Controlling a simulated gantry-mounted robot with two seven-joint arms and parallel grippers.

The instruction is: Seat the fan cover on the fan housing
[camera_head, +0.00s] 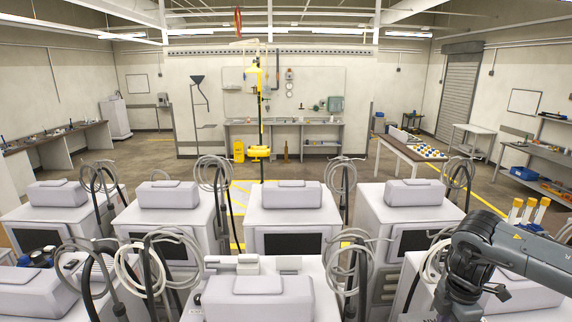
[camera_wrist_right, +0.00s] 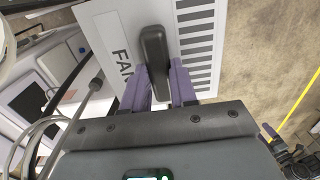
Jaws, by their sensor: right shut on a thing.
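The fan cover (camera_wrist_right: 120,28) is a flat white panel in the right wrist view, with part of a "FAN" label, a row of dark grille slots and a black bar handle (camera_wrist_right: 154,50). My right gripper (camera_wrist_right: 160,90) has its two purple fingers shut on this handle. I cannot pick out the fan housing in either view.
White dialysis machines (camera_head: 290,222) with looped hoses stand in rows across the head view. A machine (camera_wrist_right: 30,105) and hoses lie left of the cover in the wrist view. Bare floor (camera_wrist_right: 265,60) with a yellow line is on the right. A table (camera_head: 400,150) stands farther back.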

